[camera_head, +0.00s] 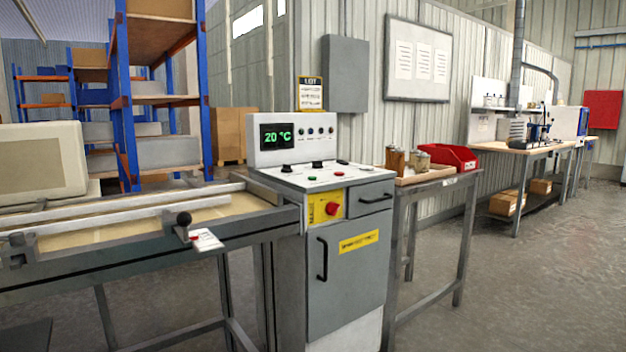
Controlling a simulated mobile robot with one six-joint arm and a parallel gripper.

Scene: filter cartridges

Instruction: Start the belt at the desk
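A control desk (345,258) with a grey cabinet stands near the middle. Its upright panel (291,137) shows "20 °C" in green on a dark display (276,136), beside small knobs or lamps. The sloped top carries a green button (311,177), a red button (338,174) and dark knobs. A large red knob (332,208) sits on a yellow plate on the front. The belt (120,235) appears to be the tan surface between rails at the left, joining the desk. Whether it moves cannot be told. My gripper is not in view.
A lever with a black ball (184,219) and a tag stands at the belt frame's front edge. A side table (436,180) right of the desk holds jars and a red bin (446,157). Workbenches stand far right. The floor (500,290) at front right is clear.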

